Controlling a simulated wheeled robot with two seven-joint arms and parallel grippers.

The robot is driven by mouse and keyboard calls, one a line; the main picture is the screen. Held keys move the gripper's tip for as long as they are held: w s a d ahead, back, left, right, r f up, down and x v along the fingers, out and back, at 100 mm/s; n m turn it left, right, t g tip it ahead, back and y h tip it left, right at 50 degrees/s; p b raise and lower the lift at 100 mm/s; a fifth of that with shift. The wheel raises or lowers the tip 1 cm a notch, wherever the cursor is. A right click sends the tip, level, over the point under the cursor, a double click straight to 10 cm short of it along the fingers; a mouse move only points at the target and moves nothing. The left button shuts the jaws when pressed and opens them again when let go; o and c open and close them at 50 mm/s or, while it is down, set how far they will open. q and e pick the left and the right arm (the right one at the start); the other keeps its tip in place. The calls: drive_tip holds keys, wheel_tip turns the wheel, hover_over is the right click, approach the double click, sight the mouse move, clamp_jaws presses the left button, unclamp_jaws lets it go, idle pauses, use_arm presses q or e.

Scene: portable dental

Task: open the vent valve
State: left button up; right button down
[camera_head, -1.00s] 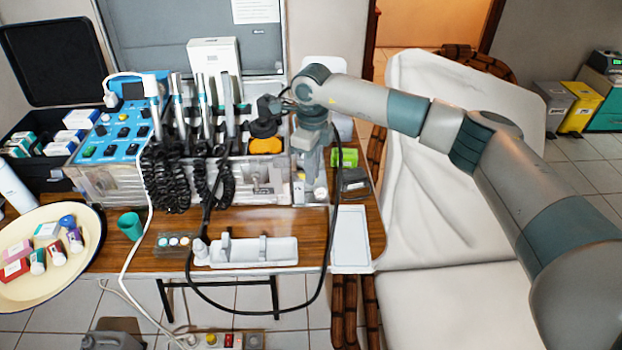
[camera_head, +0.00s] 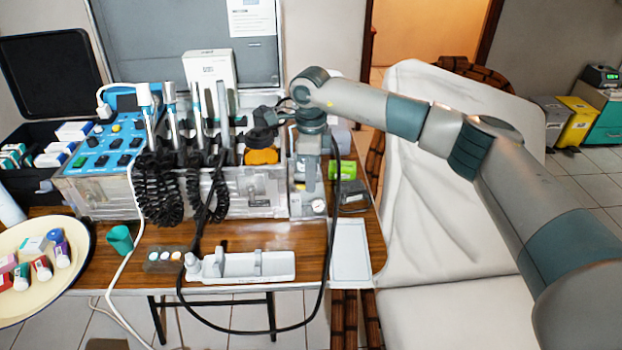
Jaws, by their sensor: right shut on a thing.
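My right arm comes in from the right, and its wrist bends down over the right end of the dental unit (camera_head: 265,190). My right gripper (camera_head: 309,158) points down there, at the grey module with a small round gauge (camera_head: 319,206). It is shut on a small part at the top of this module, taken as the vent valve; the wrist and fingers hide most of it, so its turn cannot be read. My left gripper is not in view.
Upright handpieces (camera_head: 171,110) with coiled black cords stand left of the wrist. An orange part (camera_head: 262,156) lies close by. A black hose (camera_head: 328,262) loops in front. A white tray (camera_head: 262,266) lies on the table; a green box (camera_head: 343,169) stands right of the module.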

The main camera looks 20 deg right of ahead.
drive_tip(key=c, duration=1.8)
unclamp_jaws()
drive_tip(key=shift+r, duration=0.1)
